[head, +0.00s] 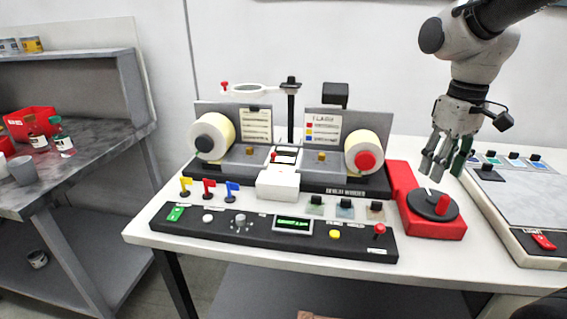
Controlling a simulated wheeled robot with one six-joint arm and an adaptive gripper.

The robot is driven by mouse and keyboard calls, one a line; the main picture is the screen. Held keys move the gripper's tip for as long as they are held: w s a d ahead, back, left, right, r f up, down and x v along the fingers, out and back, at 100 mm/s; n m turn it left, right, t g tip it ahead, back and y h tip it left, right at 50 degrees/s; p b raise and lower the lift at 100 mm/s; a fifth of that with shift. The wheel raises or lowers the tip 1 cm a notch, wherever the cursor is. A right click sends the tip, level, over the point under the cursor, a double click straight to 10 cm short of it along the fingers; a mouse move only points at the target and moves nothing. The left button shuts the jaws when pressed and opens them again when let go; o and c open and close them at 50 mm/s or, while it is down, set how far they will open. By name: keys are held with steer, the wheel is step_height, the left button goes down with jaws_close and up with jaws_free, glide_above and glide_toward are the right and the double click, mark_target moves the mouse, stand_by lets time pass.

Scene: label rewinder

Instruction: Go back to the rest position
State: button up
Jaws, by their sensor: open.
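My gripper (433,170) hangs at the right, fingers pointing down and apart, with nothing seen between them. In the picture it is above and a little behind the red unit with a black round dial (433,205). A dark green upright object (461,156) shows just to the right of the fingers; I cannot tell whether it touches them. The label rewinder (290,165) stands on the white table left of my gripper, with a black-cored roll (212,136) on its left and a red-cored roll (367,153) on its right.
A black control panel (265,233) runs along the table front, with small yellow, red and blue flags (208,188) at its left end. A grey-topped unit (520,195) stands at the right. A grey bench (85,165) with a red bin (30,123) and bottles stands at the left.

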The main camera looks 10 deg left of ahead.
steer(key=s+d+r+m+t, duration=0.4)
steer(key=s+d+m, duration=0.2)
steer(key=s+d, duration=0.7)
steer(key=shift+s+d, duration=0.15)
steer(key=shift+d, duration=0.1)
